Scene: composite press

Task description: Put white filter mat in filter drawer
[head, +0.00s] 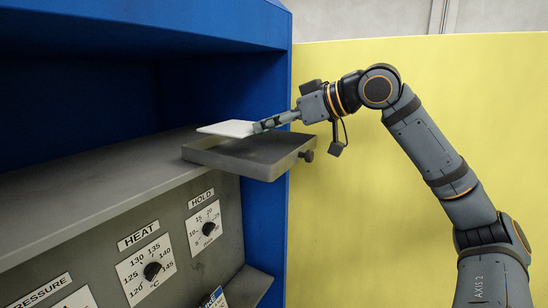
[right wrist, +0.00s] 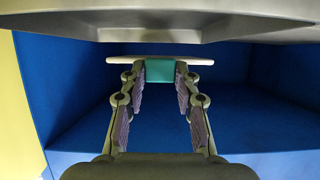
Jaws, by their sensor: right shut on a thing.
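The white filter mat (head: 222,128) is a thin, pale, flat piece above the grey filter drawer (head: 237,158). The drawer is a shallow tray standing out at the right end of the press shelf. My right gripper (head: 261,125) reaches in from the right and is shut at the mat's near right edge. In the right wrist view, the mat (right wrist: 120,60) shows edge-on as a pale strip, with a teal piece (right wrist: 160,71) between the fingertips. The mat looks roughly level and apart from the drawer floor, though the exact gap is hard to tell. My left gripper is not in view.
A dark knob (head: 307,156) sticks out from the drawer's right front. The blue press housing (head: 268,70) rises behind and overhangs the shelf (head: 110,172). Below is a panel with a HEAT dial (head: 152,271) and a HOLD dial (head: 208,229). A yellow wall (head: 340,240) stands right.

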